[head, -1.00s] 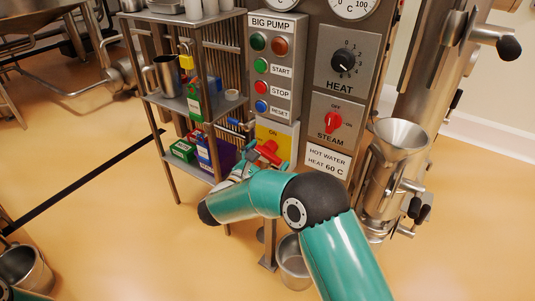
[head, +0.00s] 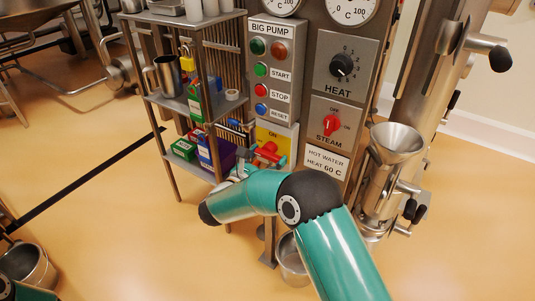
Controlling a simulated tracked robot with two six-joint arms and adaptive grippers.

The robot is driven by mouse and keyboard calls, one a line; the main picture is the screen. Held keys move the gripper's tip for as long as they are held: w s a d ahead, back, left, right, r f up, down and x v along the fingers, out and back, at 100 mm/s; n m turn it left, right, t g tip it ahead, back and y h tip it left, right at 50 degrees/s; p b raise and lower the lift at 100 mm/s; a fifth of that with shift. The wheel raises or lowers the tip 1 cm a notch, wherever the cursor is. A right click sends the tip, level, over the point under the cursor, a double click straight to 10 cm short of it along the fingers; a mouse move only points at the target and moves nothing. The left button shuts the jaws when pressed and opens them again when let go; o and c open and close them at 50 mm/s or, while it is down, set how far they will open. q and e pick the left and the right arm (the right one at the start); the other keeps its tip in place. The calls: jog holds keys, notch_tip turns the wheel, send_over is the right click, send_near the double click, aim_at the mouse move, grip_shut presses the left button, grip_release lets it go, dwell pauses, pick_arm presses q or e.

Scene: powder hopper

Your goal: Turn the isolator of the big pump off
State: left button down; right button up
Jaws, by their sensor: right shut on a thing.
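The big pump's isolator is a yellow plate (head: 284,138) marked ON, below the BIG PUMP button panel (head: 273,65). Its red handle (head: 268,150) sticks out at the plate's lower part. My right gripper (head: 267,160) is at the red handle and shut on it, mostly hidden behind my own green arm. The exact angle of the handle is hard to read because the fingers partly cover it. My left gripper is out of view.
A metal shelf rack (head: 190,105) with a jug, boxes and cups stands close left of the panel. The HEAT dial (head: 341,65) and red STEAM knob (head: 331,124) are to the right. A steel hopper funnel (head: 397,142) stands further right. Open floor lies at the front left.

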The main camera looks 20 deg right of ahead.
jog(key=o, duration=0.9)
jog(key=shift+o, duration=0.2)
jog(key=v, duration=1.2)
jog(key=shift+f, duration=0.1)
